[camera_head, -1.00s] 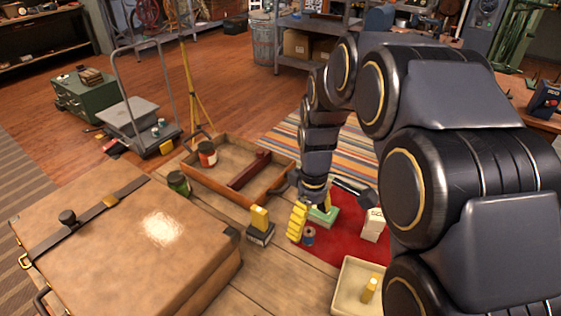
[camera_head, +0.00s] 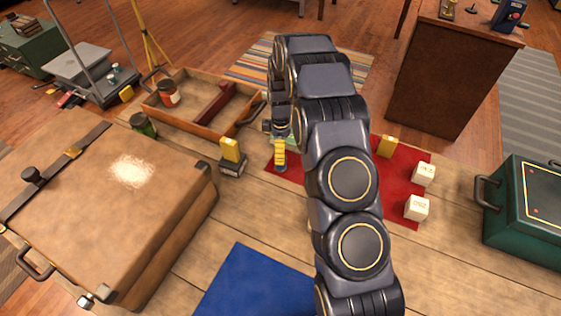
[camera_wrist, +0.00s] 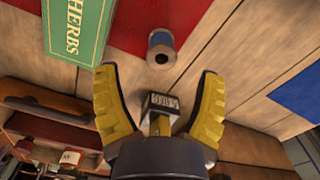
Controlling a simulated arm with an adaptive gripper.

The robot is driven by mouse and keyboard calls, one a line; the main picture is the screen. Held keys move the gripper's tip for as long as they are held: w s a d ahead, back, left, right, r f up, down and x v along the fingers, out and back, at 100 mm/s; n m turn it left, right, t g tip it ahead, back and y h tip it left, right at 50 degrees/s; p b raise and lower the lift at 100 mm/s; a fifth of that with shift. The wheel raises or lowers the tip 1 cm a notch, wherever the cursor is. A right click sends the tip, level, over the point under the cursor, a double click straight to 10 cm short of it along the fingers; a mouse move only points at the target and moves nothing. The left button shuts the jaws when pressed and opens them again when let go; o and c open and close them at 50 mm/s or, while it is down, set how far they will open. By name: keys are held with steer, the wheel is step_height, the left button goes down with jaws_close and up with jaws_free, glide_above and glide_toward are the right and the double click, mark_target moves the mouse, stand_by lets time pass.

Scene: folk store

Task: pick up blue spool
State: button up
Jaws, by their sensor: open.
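The blue spool (camera_wrist: 161,46) shows in the wrist view just beyond my fingertips, its round end with a dark hole turned toward the camera. It is by the edge of the red cloth (camera_wrist: 125,22). My gripper (camera_wrist: 157,72) is open, its yellow fingers spread to either side below the spool, with nothing between the tips.
A green herbs box (camera_wrist: 78,30) lies close on the left in the wrist view. A dark block with a yellow piece (camera_head: 232,157) stands left of my gripper. A wooden tray (camera_head: 205,105), a suitcase (camera_head: 110,200) and a blue mat (camera_head: 250,285) are around it. White cubes (camera_head: 417,208) are right.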

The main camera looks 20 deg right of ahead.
step_height(320, 180, down, 4)
steer(key=shift+a+f, duration=0.1)
steer(key=shift+f, duration=0.1)
steer(key=c, duration=1)
steer(key=shift+o, duration=0.2)
steer(key=shift+r, duration=0.1)
steer(key=shift+r, duration=0.1)
